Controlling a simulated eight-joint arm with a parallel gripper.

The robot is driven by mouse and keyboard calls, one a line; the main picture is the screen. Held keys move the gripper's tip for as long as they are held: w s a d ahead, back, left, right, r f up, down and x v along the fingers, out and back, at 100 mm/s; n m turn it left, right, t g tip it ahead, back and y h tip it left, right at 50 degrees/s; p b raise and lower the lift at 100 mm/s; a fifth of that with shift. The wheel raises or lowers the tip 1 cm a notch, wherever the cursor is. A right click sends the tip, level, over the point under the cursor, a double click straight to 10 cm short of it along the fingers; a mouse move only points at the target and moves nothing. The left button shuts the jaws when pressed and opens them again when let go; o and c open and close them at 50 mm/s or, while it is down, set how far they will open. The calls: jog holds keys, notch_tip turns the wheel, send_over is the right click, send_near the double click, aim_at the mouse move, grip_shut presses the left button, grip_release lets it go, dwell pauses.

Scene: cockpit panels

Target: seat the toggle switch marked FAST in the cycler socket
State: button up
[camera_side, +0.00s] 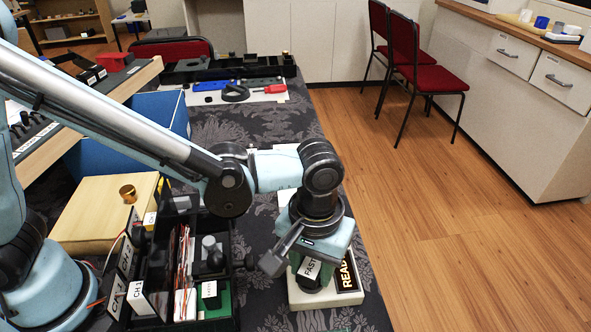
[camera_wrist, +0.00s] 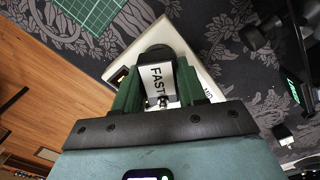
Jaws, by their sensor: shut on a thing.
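The toggle switch marked FAST (camera_side: 311,270) has a white label and a dark round end. It is between the green fingers of my gripper (camera_wrist: 157,85), which is shut on it; its label also faces the wrist view (camera_wrist: 158,72). The switch is over a white panel box (camera_side: 335,297) with a black label whose visible letters begin "READ". The panel's pale face also shows around the switch in the wrist view (camera_wrist: 147,38). The cycler socket is hidden under the switch and gripper. I cannot tell whether the switch touches the panel or is inside the socket.
A black tray (camera_side: 232,322) of labelled parts and wires stands close left of the panel. A wooden box (camera_side: 100,212) and a blue bin (camera_side: 125,140) are farther left. Tools, including a red-handled one (camera_side: 275,88), lie at the back.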

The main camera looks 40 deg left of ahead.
aim_at(313, 264)
jog(key=shift+f, duration=0.15)
jog(key=o, duration=1.6)
jog(key=shift+o, duration=0.2)
jog(key=shift+r, duration=3.5)
jog(key=a+r+m+t, duration=0.2)
jog(key=a+t, duration=0.5)
jog(key=a, duration=1.7)
jog(key=shift+a+r+m, duration=0.3)
jog(key=shift+a+r, duration=0.1)
